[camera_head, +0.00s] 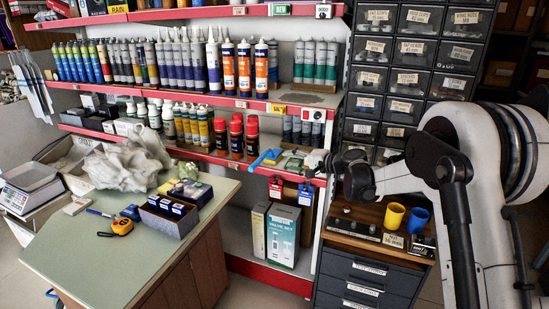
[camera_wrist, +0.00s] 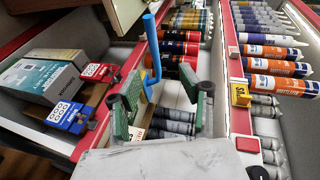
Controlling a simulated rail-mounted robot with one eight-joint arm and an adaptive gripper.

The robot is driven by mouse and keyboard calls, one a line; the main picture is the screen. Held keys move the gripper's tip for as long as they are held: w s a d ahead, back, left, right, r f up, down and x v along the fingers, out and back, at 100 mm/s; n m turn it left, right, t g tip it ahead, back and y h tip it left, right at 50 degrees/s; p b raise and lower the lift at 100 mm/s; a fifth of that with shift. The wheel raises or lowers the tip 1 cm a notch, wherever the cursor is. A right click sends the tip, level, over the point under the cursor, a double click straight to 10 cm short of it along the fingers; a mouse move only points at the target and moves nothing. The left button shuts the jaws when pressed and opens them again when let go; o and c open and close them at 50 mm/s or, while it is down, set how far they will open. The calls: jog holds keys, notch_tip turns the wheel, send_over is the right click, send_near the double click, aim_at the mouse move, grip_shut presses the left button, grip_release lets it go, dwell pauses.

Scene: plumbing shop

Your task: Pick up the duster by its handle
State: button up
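The duster's blue handle (camera_head: 262,159) is on the lower red-edged shelf in the head view, pointing out over the shelf's front edge. In the wrist view the blue handle (camera_wrist: 153,48) runs down from the top middle, and its near end lies between my two fingers in the picture. My gripper (camera_wrist: 162,100) is open, with a greenish pad on each side of the handle. I see no clear contact, and how deep the handle sits between the pads cannot be told. In the head view my gripper (camera_head: 297,161) is just right of the handle. The duster's head is not clearly visible.
Red-capped bottles (camera_head: 236,136) stand close behind the handle. Red and blue tags (camera_head: 276,187) hang below the shelf edge. Boxes (camera_head: 283,235) stand on the shelf beneath. A green-topped counter (camera_head: 110,262) is at the front left. Yellow and blue cups (camera_head: 394,216) stand right, on the drawer cabinet.

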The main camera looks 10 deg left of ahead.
aim_at(259, 163)
jog(key=shift+m+y, duration=0.3)
jog(key=shift+y, duration=0.3)
jog(key=f+x, duration=0.1)
jog(key=x, duration=0.5)
jog(key=f+b+x, duration=0.1)
jog(key=x, duration=0.5)
jog(key=d+f+x, duration=0.1)
jog(key=x, duration=0.4)
jog(key=shift+w+a+f, duration=0.2)
jog(key=shift+w+a, duration=0.15)
jog(key=shift+w, duration=0.2)
grip_shut()
